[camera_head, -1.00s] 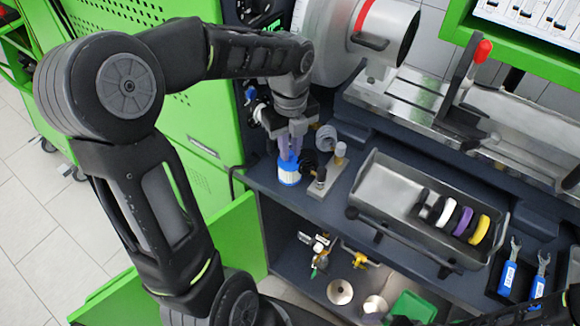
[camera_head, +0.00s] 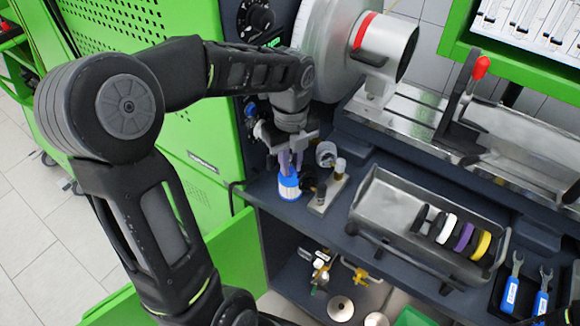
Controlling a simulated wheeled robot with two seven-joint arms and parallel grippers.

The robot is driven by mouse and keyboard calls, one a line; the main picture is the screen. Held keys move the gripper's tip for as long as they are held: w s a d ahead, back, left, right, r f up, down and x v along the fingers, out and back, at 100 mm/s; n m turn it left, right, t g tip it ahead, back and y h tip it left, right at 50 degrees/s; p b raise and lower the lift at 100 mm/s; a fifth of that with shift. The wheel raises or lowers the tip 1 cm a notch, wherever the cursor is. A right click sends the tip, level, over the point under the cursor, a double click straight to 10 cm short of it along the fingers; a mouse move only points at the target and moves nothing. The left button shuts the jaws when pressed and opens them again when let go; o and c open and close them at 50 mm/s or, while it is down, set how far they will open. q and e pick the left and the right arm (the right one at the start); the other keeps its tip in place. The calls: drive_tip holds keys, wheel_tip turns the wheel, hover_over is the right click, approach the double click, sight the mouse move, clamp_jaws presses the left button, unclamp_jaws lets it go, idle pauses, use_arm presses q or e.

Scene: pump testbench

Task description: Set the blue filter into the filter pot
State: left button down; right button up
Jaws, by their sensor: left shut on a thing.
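The blue filter (camera_head: 288,187) is a small cylinder with a blue top and a white band. It stands upright at the left end of the bench shelf, under my left gripper (camera_head: 289,166). The gripper points down and its pale fingers are shut on the filter's top. I cannot tell whether the filter's base touches the shelf. Just right of it is a metal block with dark fittings (camera_head: 326,190). A small round grey part (camera_head: 327,153) sits behind that. I cannot tell for sure which part is the filter pot. My right gripper is not in view.
A metal tray (camera_head: 385,205) with black, white, purple and yellow rings stands to the right. Blue-handled wrenches (camera_head: 512,285) lie at the far right. A large round machine with a cylinder (camera_head: 385,45) stands behind. The lower shelf holds brass fittings and round metal discs (camera_head: 340,308).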

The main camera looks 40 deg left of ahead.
use_arm(q)
drive_tip(key=shift+d+r, duration=0.15)
drive_tip(key=shift+r, duration=0.05)
wheel_tip(320, 180, up, 11)
drive_tip(key=d, duration=1.9)
drive_tip(key=shift+w+d, duration=0.25)
drive_tip(key=shift+d, duration=0.05)
drive_tip(key=shift+f, duration=0.15)
